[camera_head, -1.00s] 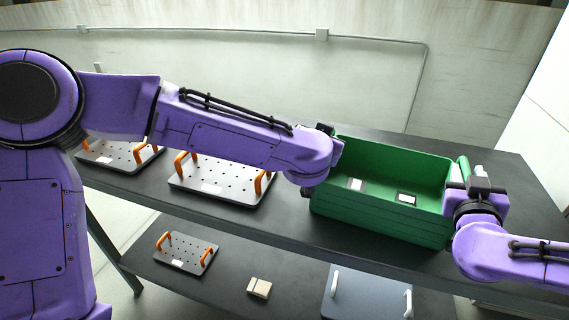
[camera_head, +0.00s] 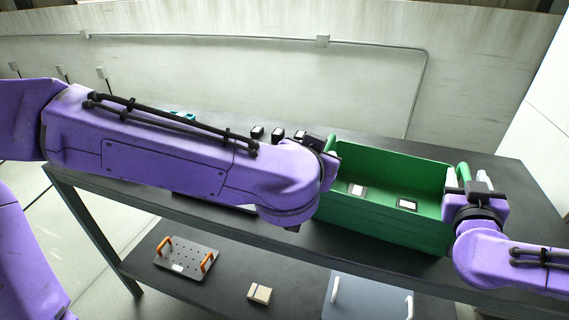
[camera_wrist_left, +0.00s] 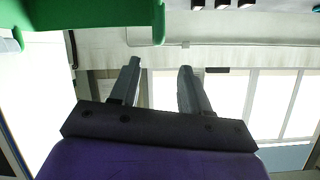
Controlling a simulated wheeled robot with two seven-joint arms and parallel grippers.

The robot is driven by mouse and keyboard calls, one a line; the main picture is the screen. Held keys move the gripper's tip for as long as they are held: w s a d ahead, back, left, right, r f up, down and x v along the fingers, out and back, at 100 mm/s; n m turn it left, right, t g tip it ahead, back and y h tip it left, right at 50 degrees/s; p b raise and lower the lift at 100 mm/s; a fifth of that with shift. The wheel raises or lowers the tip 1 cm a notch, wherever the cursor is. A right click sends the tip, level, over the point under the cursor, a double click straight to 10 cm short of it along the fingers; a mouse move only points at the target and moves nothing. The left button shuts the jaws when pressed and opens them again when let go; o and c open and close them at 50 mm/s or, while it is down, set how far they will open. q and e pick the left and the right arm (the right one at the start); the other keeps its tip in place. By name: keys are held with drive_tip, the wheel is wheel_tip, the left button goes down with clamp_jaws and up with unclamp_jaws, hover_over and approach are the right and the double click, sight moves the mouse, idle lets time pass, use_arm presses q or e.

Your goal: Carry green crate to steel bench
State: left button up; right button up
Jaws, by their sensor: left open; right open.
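The green crate (camera_head: 380,236) stands on the dark top of a shelved bench (camera_head: 515,215), with two small light-faced pieces (camera_head: 357,190) inside. My left gripper (camera_head: 331,160) is at the crate's left end, mostly hidden behind its own wrist. In the left wrist view its fingers (camera_wrist_left: 158,70) are apart with nothing between them, and a green part of the crate (camera_wrist_left: 90,14) shows beyond them at the upper left. My right gripper (camera_head: 468,178) is open at the crate's right end, beside the green handle (camera_head: 463,172). Whether its fingers straddle the handle is unclear.
Several small black blocks (camera_head: 278,134) stand on the bench top behind my left arm. The lower shelf holds a plate with orange handles (camera_head: 187,258), a beige block (camera_head: 259,293) and a grey plate with white handles (camera_head: 366,298). A wall runs behind.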

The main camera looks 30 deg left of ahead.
drive_tip(key=s, duration=1.2)
drive_tip(key=shift+d, duration=0.2)
